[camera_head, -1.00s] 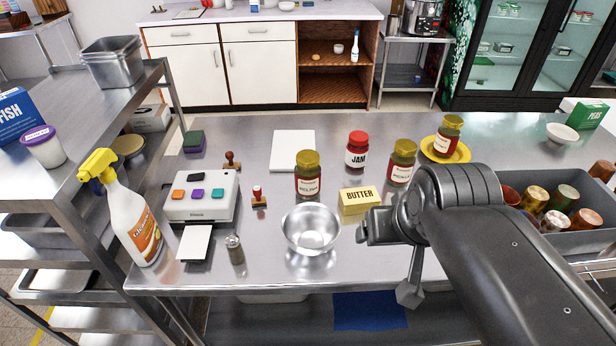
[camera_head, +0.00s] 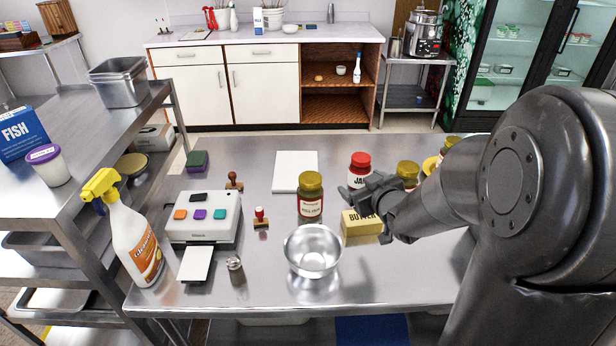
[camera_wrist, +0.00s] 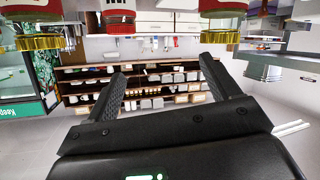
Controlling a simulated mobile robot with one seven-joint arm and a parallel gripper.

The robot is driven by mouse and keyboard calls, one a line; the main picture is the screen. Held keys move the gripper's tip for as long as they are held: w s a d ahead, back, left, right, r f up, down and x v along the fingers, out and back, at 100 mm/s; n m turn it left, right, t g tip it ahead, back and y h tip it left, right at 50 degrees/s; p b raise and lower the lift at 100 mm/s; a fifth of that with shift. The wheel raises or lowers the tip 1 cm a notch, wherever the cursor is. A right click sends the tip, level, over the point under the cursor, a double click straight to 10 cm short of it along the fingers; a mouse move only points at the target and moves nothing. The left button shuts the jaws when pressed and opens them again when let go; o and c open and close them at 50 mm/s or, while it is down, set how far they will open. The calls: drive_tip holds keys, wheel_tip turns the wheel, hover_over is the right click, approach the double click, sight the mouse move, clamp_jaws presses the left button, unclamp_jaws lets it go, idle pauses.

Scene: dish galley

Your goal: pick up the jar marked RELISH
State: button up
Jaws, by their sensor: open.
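A jar with a yellow lid and a red-and-white label (camera_head: 310,196) stands upright left of the red-lidded JAM jar (camera_head: 359,172); its label is too small to read surely. Another yellow-lidded jar (camera_head: 408,172) stands right of the JAM jar, partly hidden by my arm. A further yellow-lidded jar (camera_head: 452,142) on a yellow plate is mostly hidden. My gripper (camera_head: 352,198) is open and empty, over the butter box and in front of the JAM jar. In the inverted wrist view, its open fingers (camera_wrist: 160,70) show below several jars, including the JAM jar (camera_wrist: 118,18).
The yellow butter box (camera_head: 358,224) lies beneath my gripper. A steel bowl (camera_head: 313,251) stands in front of the left jar. A white board (camera_head: 295,171) lies behind it. A labelled device (camera_head: 204,216), stamps and a spray bottle (camera_head: 128,232) occupy the counter's left.

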sight(318, 187)
drive_tip(key=a+f+n+y, duration=0.2)
drive_tip(key=a+f+y, duration=0.3)
drive_tip(key=y, duration=0.3)
drive_tip(key=x, duration=1)
drive_tip(key=shift+a, duration=0.35)
drive_tip(key=shift+c, duration=0.4)
drive_tip(key=shift+r, duration=0.1)
clamp_jaws()
